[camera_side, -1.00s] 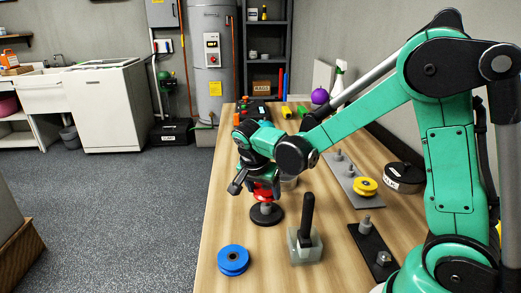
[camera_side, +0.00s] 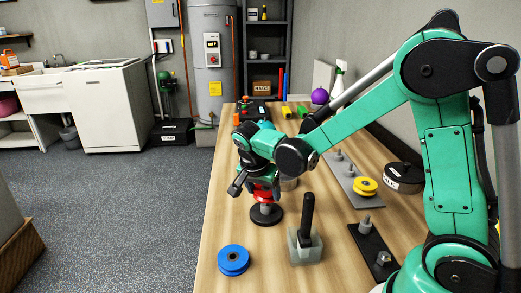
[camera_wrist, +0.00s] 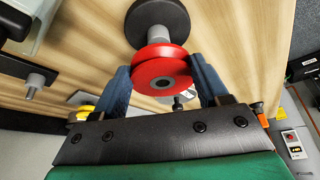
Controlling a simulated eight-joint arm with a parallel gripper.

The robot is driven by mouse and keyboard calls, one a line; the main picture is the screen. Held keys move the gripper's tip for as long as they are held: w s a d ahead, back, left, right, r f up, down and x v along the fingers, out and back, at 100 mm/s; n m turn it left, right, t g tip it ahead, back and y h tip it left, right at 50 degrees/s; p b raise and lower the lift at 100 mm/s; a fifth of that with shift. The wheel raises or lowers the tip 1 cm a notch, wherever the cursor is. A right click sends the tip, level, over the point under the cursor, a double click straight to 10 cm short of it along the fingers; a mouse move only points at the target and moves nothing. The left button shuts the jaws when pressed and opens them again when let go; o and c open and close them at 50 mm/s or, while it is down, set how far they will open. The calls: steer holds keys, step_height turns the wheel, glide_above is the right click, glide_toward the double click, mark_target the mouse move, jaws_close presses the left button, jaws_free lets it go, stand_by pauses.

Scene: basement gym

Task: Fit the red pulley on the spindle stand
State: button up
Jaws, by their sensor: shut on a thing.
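The red pulley (camera_wrist: 160,66) is between the two fingers of my gripper (camera_wrist: 162,75), which is shut on it. In the side view the red pulley (camera_side: 262,196) is at the top of the spindle stand (camera_side: 266,214), which has a round black base and a grey post. My gripper (camera_side: 258,186) is above the stand and partly covers the pulley. In the wrist view the stand's black base (camera_wrist: 157,20) shows just beyond the pulley. I cannot tell whether the post is inside the pulley's bore.
A blue pulley (camera_side: 233,260) lies at the front left of the table. A block with a black upright handle (camera_side: 305,230) stands right of the stand. A yellow pulley (camera_side: 365,186) sits on a grey plate, and a dark plate (camera_side: 374,246) with posts lies nearer.

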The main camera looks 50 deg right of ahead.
mark_target(262, 195)
steer(key=shift+f, duration=1.4)
steer(key=o, duration=1.3)
steer(key=shift+r, duration=0.1)
steer(key=shift+v, duration=2.75)
